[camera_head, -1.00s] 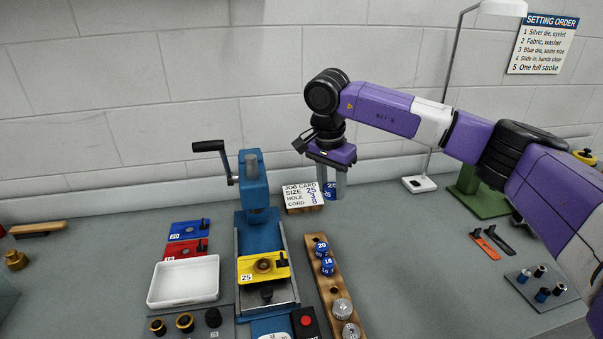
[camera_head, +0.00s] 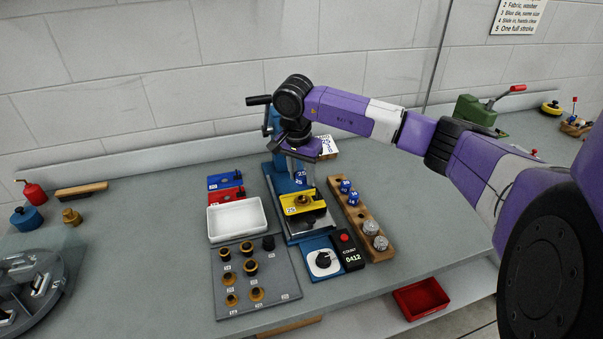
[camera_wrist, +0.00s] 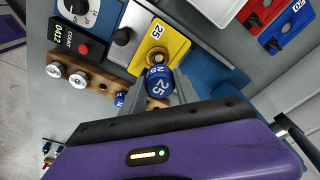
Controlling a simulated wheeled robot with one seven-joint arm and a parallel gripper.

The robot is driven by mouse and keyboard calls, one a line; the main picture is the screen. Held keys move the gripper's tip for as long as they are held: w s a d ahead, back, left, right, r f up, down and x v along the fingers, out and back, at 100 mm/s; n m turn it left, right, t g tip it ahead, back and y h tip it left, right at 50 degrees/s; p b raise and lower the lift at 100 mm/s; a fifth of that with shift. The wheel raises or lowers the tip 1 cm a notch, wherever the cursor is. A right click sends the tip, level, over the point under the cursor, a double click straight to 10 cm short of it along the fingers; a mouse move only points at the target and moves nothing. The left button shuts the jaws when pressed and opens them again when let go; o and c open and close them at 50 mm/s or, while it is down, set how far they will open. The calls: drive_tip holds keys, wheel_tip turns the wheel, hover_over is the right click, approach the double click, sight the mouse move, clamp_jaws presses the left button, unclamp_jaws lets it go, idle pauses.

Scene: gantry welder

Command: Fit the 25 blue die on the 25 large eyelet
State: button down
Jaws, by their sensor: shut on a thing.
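My gripper (camera_head: 302,174) is shut on the 25 blue die (camera_head: 300,177) and holds it in the air just behind and above the yellow 25 plate (camera_head: 291,208). In the wrist view the blue die (camera_wrist: 159,83) sits between the fingertips, with its 25 readable. The 25 large eyelet (camera_head: 303,200) is a brass ring on the yellow plate. In the wrist view the eyelet (camera_wrist: 157,57) shows beside the die, partly covered by it. The die looks apart from the eyelet.
A blue press (camera_head: 269,126) with a crank stands behind my gripper. A wooden rack (camera_head: 353,216) with blue and silver dies is on the right. A white tray (camera_head: 237,233) is on the left. A grey board (camera_head: 280,288) of eyelets is in front.

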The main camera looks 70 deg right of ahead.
drive_tip(key=shift+f+b, duration=1.15)
drive_tip(key=shift+f, duration=1.3)
drive_tip(key=shift+d+f+b, duration=0.1)
drive_tip(key=shift+f+b, duration=0.4)
drive_tip(key=shift+f, duration=0.05)
drive_tip(key=c, duration=0.8)
unclamp_jaws()
drive_tip(key=shift+c, duration=0.2)
drive_tip(key=shift+a+r+b, duration=0.2)
drive_tip(key=shift+r+b, duration=0.05)
drive_tip(key=shift+r, duration=1.05)
drive_tip(key=shift+a+r+b, duration=0.2)
drive_tip(key=shift+a+r, duration=0.05)
drive_tip(key=shift+r, duration=1)
drive_tip(key=shift+a+r+b, duration=0.2)
drive_tip(key=shift+r+b, duration=0.05)
drive_tip(key=shift+r, duration=1.05)
